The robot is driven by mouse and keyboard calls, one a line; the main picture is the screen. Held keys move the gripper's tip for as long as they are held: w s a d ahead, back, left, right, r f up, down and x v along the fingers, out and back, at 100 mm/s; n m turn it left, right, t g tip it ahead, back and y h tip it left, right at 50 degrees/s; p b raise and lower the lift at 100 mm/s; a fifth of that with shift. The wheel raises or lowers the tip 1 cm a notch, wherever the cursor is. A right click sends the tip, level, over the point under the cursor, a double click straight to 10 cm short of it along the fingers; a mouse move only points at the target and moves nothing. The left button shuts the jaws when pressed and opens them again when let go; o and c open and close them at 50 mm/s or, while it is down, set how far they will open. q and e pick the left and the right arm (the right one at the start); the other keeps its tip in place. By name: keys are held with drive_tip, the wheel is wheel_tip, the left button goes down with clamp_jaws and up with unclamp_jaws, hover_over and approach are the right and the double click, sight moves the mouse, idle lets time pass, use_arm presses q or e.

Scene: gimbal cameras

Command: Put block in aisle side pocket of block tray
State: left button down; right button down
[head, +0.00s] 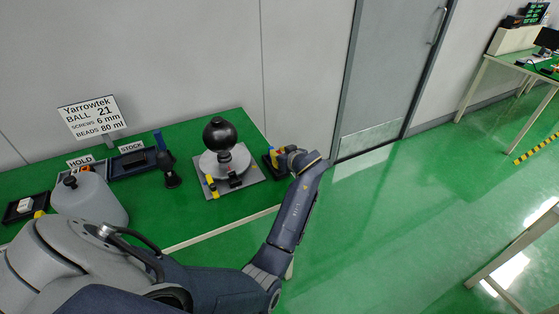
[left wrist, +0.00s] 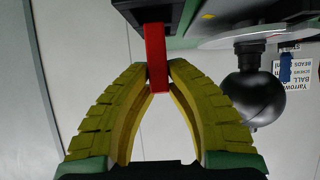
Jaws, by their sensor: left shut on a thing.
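The red block (left wrist: 156,48) is between the yellow fingertips of my left gripper (left wrist: 158,75) in the left wrist view. The gripper is shut on it. The block's far end overlaps the edge of a black tray (left wrist: 128,8); I cannot tell whether it is inside a pocket or only in front. In the head view, my left gripper (head: 278,154) is over the dark block tray (head: 268,168) at the table's right end. My right gripper is not in view.
A black ball (head: 219,132) on a round pale base (head: 213,163) stands just left of the block tray. The green aisle floor (head: 370,220) is clear.

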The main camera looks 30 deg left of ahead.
use_arm(q)
drive_tip(key=shift+f, duration=1.3)
drive_tip(key=shift+f, duration=0.1)
drive_tip(key=c, duration=1.4)
unclamp_jaws()
drive_tip(key=shift+r, duration=0.2)
drive_tip(key=shift+v, duration=1.95)
